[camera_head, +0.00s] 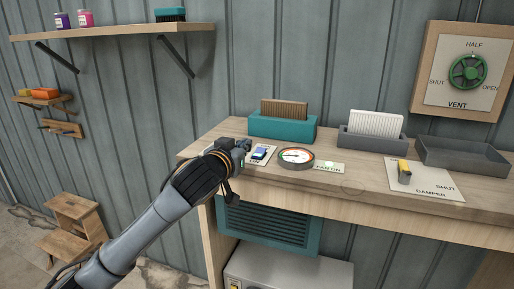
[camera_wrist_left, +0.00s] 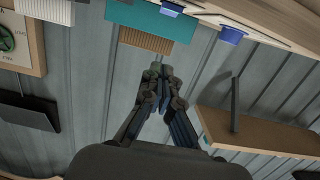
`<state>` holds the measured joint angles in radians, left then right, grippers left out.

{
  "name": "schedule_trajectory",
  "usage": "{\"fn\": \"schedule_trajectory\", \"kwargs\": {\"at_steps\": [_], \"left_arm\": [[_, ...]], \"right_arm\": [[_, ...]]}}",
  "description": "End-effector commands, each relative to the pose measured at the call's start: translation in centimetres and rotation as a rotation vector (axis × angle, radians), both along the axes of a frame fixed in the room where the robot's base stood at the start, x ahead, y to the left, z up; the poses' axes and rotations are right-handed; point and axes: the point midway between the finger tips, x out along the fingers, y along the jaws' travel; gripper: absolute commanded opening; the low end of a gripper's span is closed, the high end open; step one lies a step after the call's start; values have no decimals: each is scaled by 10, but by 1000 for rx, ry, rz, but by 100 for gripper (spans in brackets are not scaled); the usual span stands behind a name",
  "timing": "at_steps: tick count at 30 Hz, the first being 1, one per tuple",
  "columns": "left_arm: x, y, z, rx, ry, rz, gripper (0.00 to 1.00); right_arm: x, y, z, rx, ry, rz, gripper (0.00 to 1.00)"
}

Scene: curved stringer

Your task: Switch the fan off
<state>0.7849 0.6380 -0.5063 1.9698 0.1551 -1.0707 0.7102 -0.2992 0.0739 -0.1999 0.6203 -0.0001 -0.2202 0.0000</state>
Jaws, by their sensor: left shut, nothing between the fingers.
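A blue rocker switch (camera_head: 260,153) sits on a pale plate on the workbench, and its label is too small to read. My left gripper (camera_head: 242,147) is just left of the switch, close to it; I cannot tell whether they touch. In the left wrist view the left gripper's fingertips (camera_wrist_left: 160,72) are together and empty. To the right, a label reads "FAN ON" with a pale green lamp (camera_head: 328,164). A round dial gauge (camera_head: 296,156) stands between the switch and that label. My right gripper is not in view.
A green vent wheel (camera_head: 468,71) is on the wall. A wooden shelf (camera_head: 110,31) hangs at upper left.

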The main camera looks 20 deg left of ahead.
Motion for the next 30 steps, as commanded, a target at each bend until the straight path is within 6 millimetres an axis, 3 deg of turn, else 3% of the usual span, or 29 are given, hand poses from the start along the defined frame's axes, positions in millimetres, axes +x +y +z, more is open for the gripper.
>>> {"fn": "schedule_trajectory", "kwargs": {"at_steps": [16, 21, 30], "left_arm": [[94, -3, -8, 1, 2, 1, 0], [94, -3, -37, 2, 4, 0, 0], [95, -4, -51, 0, 1, -1, 0]], "right_arm": [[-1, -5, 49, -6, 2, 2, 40], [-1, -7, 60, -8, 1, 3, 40], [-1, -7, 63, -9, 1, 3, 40]]}}
